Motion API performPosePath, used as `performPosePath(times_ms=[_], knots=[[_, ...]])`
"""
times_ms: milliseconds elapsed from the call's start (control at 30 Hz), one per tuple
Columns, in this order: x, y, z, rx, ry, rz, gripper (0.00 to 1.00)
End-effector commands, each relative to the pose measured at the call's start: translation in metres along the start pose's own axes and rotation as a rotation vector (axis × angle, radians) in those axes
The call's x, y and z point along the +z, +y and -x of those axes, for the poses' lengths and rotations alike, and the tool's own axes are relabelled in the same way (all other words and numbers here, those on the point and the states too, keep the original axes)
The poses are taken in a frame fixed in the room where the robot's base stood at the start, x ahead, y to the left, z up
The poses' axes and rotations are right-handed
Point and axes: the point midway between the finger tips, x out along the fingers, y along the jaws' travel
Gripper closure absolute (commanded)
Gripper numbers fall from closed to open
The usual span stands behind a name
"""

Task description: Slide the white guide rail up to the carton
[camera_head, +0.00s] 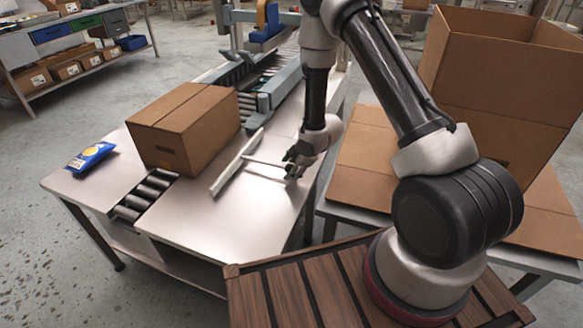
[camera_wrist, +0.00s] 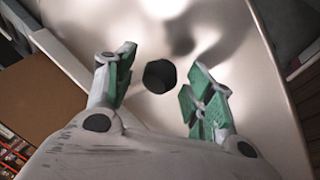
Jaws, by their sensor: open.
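The brown carton (camera_head: 172,143) sits on the metal table in the head view, across the roller strip. The white guide rail (camera_head: 236,163) lies to its right, with a visible gap between them. A thin rod (camera_head: 266,164) runs from the rail toward my gripper (camera_head: 293,164). In the wrist view a black round knob (camera_wrist: 160,76) shows between the two green-padded fingers of my gripper (camera_wrist: 160,98), which is open and apart from it on both sides. The rail (camera_wrist: 62,52) and part of the carton (camera_wrist: 38,100) show at the left there.
Rollers (camera_head: 145,195) show in front of the carton; a conveyor (camera_head: 270,85) runs behind. An open large box (camera_head: 490,75) stands at the right. The table's front right is bare.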

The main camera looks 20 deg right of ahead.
Motion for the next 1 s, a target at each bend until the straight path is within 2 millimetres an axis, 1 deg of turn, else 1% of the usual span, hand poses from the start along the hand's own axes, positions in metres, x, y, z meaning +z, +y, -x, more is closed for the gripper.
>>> performPosePath(times_ms=[33, 167, 200, 267, 300, 333, 467, 533, 800, 900, 1000], knots=[[0.0, 0.0, 0.0, 0.0, 0.0, 0.0, 0.48], [0.0, 0.0, 0.0, 0.0, 0.0, 0.0, 0.72], [0.0, 0.0, 0.0, 0.0, 0.0, 0.0, 0.79], [0.0, 0.0, 0.0, 0.0, 0.0, 0.0, 0.9], [0.0, 0.0, 0.0, 0.0, 0.0, 0.0, 0.97], [0.0, 0.0, 0.0, -0.001, 0.0, 0.0, 1.0], [-0.001, 0.0, -0.001, -0.001, 0.0, 0.002, 1.0], [-0.007, 0.004, -0.004, -0.001, 0.001, 0.004, 1.0], [-0.057, 0.031, -0.037, 0.0, 0.003, 0.008, 1.0], [-0.07, 0.038, -0.046, 0.0, 0.002, 0.006, 1.0], [-0.078, 0.042, -0.051, 0.0, 0.002, 0.005, 1.0]])
